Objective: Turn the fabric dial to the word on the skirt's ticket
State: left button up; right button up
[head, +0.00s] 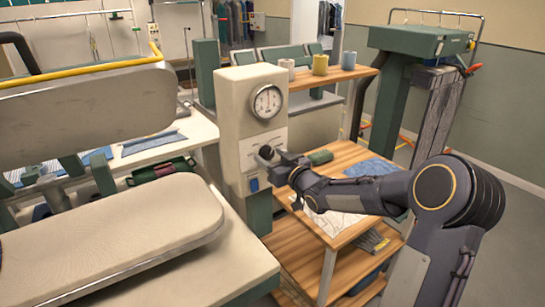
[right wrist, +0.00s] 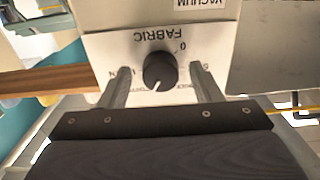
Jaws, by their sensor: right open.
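The fabric dial (right wrist: 159,70) is a black round knob on a pale plate marked FABRIC, which appears upside down in the right wrist view. Its white pointer line points toward the picture's bottom, slightly left. The words around it are mostly hidden or too small to read. My right gripper (right wrist: 161,76) is open, with one finger on each side of the dial and a visible gap at both. In the head view my right gripper (head: 275,166) is at the cream column's front (head: 238,125), below the gauge. No skirt ticket is readable. My left gripper is not in view.
A round gauge (head: 267,101) sits above the dial. A padded press (head: 110,240) fills the left. A wooden trolley (head: 345,152) holds blue cloth (head: 371,168) and a green block (head: 320,157). Open floor lies at right.

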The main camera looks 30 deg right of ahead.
jog(key=c, duration=1)
jog(key=shift+f+n+b, duration=0.2)
jog(key=shift+n+b, duration=0.4)
jog(key=shift+b, duration=0.35)
jog(key=n+b, duration=0.4)
jog(key=b, duration=0.1)
jog(key=n+b, duration=0.3)
jog(key=shift+r+n+b, duration=0.2)
jog(key=shift+n+b, duration=0.6)
jog(key=shift+n, duration=1)
jog(key=o, duration=1)
